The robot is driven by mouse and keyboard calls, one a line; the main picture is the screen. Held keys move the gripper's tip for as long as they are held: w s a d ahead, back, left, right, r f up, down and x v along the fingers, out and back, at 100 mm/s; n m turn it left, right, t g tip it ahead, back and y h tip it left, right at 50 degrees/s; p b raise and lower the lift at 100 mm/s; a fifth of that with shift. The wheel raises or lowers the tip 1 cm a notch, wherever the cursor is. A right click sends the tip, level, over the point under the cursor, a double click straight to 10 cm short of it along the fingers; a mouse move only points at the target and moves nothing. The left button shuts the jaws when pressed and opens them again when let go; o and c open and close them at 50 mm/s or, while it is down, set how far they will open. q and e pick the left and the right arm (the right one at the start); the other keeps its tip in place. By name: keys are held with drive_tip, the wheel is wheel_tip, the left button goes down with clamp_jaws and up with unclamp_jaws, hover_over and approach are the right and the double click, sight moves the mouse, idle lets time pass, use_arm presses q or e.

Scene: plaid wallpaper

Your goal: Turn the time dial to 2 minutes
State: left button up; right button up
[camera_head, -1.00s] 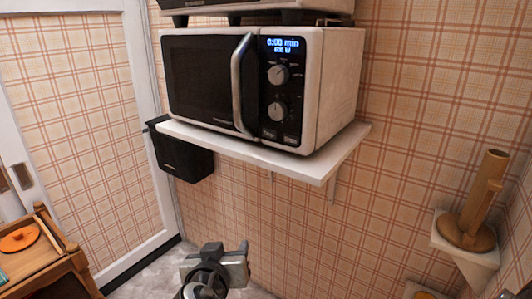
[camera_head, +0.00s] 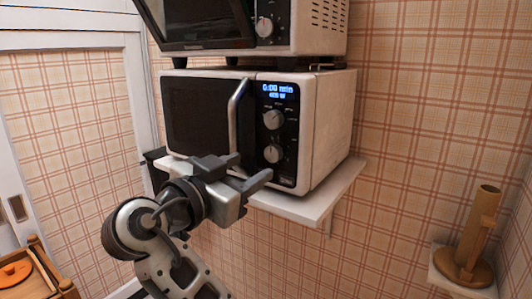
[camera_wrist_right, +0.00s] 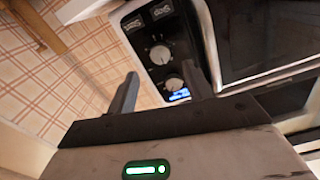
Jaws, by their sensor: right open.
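A white microwave (camera_head: 328,130) stands on a wall shelf, its door shut. Its black panel has a lit display (camera_head: 278,90) reading 0:00 min, with a smaller line too blurred to read. Below are an upper dial (camera_head: 273,119) and a lower dial (camera_head: 273,153); I cannot read which sets time. The wrist view shows the panel upside down, with the upper dial (camera_wrist_right: 175,84) close to the display and the lower dial (camera_wrist_right: 160,54) beyond. My right gripper (camera_head: 250,168) is open and empty in front of the panel's lower part, apart from both dials. My left gripper is not in view.
The microwave's curved door handle (camera_head: 234,115) stands out just left of the panel. A second oven (camera_head: 300,30) sits above. The shelf edge (camera_head: 310,208) lies below. A wooden holder (camera_head: 474,240) stands at the right, and a wooden cart (camera_head: 45,275) at lower left.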

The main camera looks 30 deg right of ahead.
sight(271, 156)
drive_tip(key=p+x, duration=0.1)
drive_tip(key=x, duration=0.5)
drive_tip(key=shift+d, duration=0.25)
drive_tip(key=c, duration=1)
